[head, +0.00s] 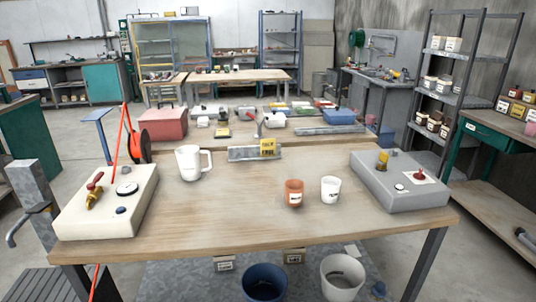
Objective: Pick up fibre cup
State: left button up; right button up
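Two small labelled cups stand upright on the wooden table, right of its middle. One is an orange-brown cup (294,193) and the other is a white cup (330,189) just to its right, with a narrow gap between them. Each has a small white label on its front. The print is too small to read, so I cannot tell which one is the fibre cup. Neither of my grippers shows in the head view.
A white jug (193,163) stands left of the cups. A cream box (107,204) with a valve fills the table's left end, a grey box (399,184) its right. A yellow sign (268,147) stands at the back. The table's front middle is clear. Buckets stand below.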

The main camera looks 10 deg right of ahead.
aim_at(330, 190)
jog(key=l, duration=0.65)
jog(key=i+l, duration=0.1)
jog(key=l, duration=0.6)
